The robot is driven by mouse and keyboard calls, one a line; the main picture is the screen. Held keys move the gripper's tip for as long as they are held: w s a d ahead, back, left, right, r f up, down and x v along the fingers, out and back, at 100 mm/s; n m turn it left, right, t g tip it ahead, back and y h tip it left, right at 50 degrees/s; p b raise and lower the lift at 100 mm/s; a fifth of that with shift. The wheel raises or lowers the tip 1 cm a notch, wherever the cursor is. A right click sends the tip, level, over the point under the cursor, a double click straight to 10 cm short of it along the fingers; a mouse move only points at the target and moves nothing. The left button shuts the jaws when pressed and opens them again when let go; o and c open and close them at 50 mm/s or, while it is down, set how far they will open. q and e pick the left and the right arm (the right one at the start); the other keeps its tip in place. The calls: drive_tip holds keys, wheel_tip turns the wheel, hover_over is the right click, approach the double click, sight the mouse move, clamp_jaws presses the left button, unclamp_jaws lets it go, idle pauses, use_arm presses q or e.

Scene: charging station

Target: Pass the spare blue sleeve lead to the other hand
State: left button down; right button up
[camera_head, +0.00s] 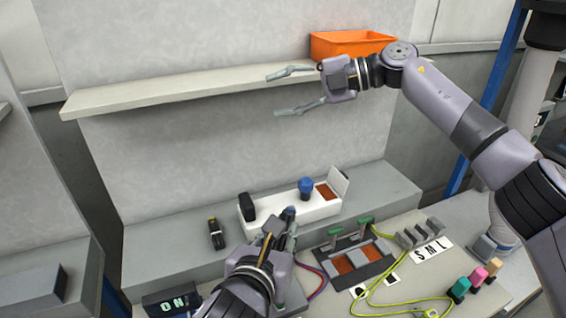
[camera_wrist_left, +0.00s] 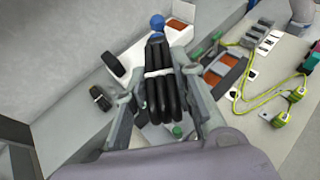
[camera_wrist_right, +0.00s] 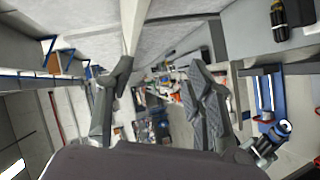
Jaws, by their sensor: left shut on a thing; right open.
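My left gripper (camera_head: 280,230) is low at the front of the bench, shut on a bundled black lead (camera_wrist_left: 160,92) with a white band around it. The lead points up and away between the fingers. A blue sleeve-like piece (camera_head: 305,187) shows just beyond its tip, also in the left wrist view (camera_wrist_left: 157,22); I cannot tell whether it joins the lead or stands in the white tray (camera_head: 318,210). My right gripper (camera_head: 274,94) is open and empty, high in front of the shelf and well apart from the left one.
A pale shelf (camera_head: 180,92) runs behind my right gripper, with an orange bin (camera_head: 350,43) on it. Green-handled parts (camera_head: 365,222), a yellow-green cable (camera_head: 372,292) and coloured plugs (camera_head: 478,274) occupy the right bench.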

drive_tip(key=s+a+n+g+h, duration=0.2)
drive_tip(key=s+a+h, duration=0.1)
drive_tip(key=s+a, duration=0.15)
use_arm(q)
drive_tip(key=shift+s, duration=0.1)
use_arm(e)
drive_tip(key=t+h, duration=0.1)
drive_tip(key=h, duration=1)
hover_over(282, 214)
wheel_tip(282, 214, down, 7)
wheel_tip(282, 214, down, 12)
drive_tip(key=shift+r, duration=0.15)
drive_tip(key=shift+d, duration=0.1)
drive_tip(key=shift+c, duration=0.3)
use_arm(q)
drive_tip(key=shift+d, duration=0.2)
use_arm(e)
drive_tip(key=shift+a, duration=0.2)
clamp_jaws()
use_arm(q)
drive_tip(key=c, duration=1.5)
unclamp_jaws()
drive_tip(key=shift+c, duration=0.2)
drive_tip(key=o, duration=0.3)
drive_tip(key=shift+a, duration=0.15)
use_arm(e)
drive_tip(key=shift+d, duration=0.1)
